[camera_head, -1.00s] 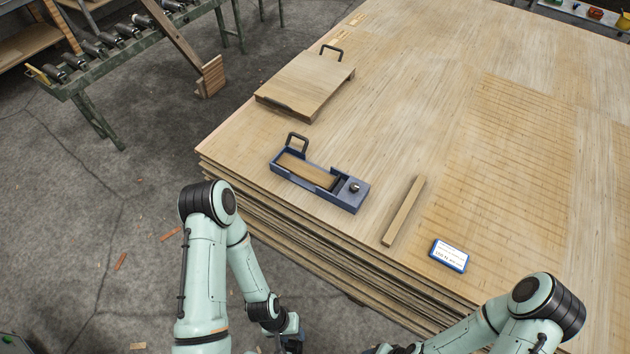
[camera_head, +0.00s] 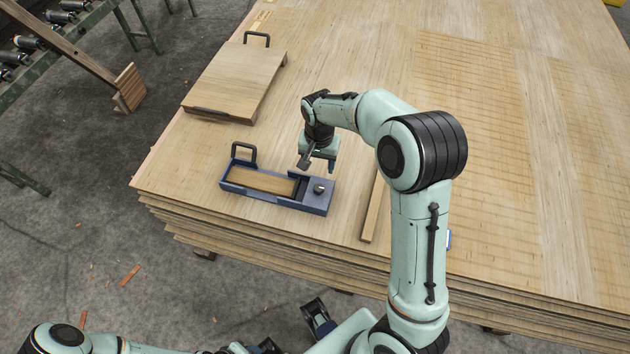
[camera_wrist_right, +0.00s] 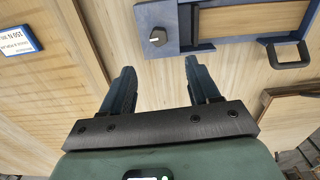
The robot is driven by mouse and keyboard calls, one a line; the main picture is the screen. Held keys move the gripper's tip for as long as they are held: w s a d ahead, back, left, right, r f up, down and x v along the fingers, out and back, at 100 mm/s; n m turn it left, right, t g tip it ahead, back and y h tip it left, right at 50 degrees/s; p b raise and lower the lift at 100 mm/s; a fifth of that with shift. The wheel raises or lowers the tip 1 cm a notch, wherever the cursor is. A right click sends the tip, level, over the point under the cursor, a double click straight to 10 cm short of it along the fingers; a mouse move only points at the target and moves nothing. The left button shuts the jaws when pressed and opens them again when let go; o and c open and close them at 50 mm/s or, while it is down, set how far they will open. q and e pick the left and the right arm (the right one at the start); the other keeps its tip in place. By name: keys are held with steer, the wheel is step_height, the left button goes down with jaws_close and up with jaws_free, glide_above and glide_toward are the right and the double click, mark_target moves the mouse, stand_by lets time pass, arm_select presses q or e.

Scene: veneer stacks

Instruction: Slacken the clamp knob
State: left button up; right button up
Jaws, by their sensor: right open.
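The blue clamp fixture (camera_head: 300,205) lies on the veneer stack, with a wooden strip (camera_head: 262,181) in its channel. My right gripper (camera_head: 318,166) is open and empty, just behind and above the knob in the head view. In the right wrist view its two fingers (camera_wrist_right: 158,82) are apart, with bare veneer between them and the knob beyond the tips.
A wooden board with a dark handle (camera_head: 236,80) lies behind the fixture. A wood batten (camera_head: 374,212) lies to its right, partly behind my right arm. A blue-edged label card (camera_wrist_right: 14,48) shows in the wrist view. The veneer's right side (camera_head: 540,170) is clear.

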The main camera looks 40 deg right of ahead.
mark_target(319, 188)
step_height(319, 188, down, 12)
steer(key=shift+s+r+b, duration=0.1)
steer(key=shift+s+b, duration=0.05)
steer(key=shift+b, duration=0.25)
steer(key=c, duration=1.1)
steer(key=shift+o, duration=0.2)
